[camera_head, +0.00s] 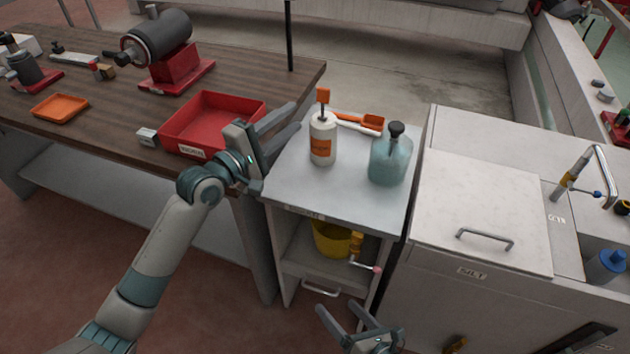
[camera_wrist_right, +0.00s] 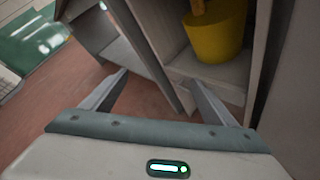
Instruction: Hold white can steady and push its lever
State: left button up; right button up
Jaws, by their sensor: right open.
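The white can (camera_head: 323,148) stands upright on the small grey cabinet top (camera_head: 345,196). It has an orange label and an orange lever (camera_head: 323,96) on top. My left gripper (camera_head: 298,114) is open and empty, just left of the can and apart from it, its fingers pointing up and right. My right gripper (camera_head: 345,307) is open and empty, low in front of the cabinet and well below the can. In the right wrist view its two fingers (camera_wrist_right: 156,78) are spread, with floor and cabinet side between them; the can does not show there.
A bluish bottle with a dark cap (camera_head: 389,160) stands right of the can. An orange-and-white tool (camera_head: 360,122) lies behind. A red bin (camera_head: 214,118) is on the wooden bench at left. A yellow bucket (camera_head: 331,240) sits on the cabinet shelf, also in the wrist view (camera_wrist_right: 217,38).

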jog(key=a+r+n+y, duration=0.4)
jog(key=a+r+n, duration=0.2)
jog(key=r+n, duration=0.5)
jog(key=w+r+m+t+h, duration=0.2)
jog(key=w+r, duration=0.2)
jog(key=w, duration=0.1)
jog(key=w+r+m+t+h, duration=0.2)
jog(key=w+r, duration=0.2)
jog(key=w, duration=0.2)
jog(key=w+r+m+t+h, duration=0.2)
jog(key=w+r+h, duration=0.1)
jog(key=w, duration=0.3)
jog(key=shift+a+r+m+t, duration=0.25)
jog(key=shift+r+m+t, duration=0.05)
jog(key=shift+r+m, duration=0.1)
jog(key=m+h, duration=0.6)
jog(key=h, duration=0.2)
send_near(326, 119)
jog(key=s+a+f, duration=0.1)
jog(key=s+f, duration=0.2)
jog(key=shift+s+a, duration=0.1)
jog(key=shift+a, duration=0.05)
jog(key=w+d, duration=0.1)
jog(key=w, duration=0.4)
jog(key=w+d, duration=0.1)
jog(key=w, duration=1.1)
jog(key=shift+w+d, duration=0.1)
jog(key=shift+d, duration=0.3)
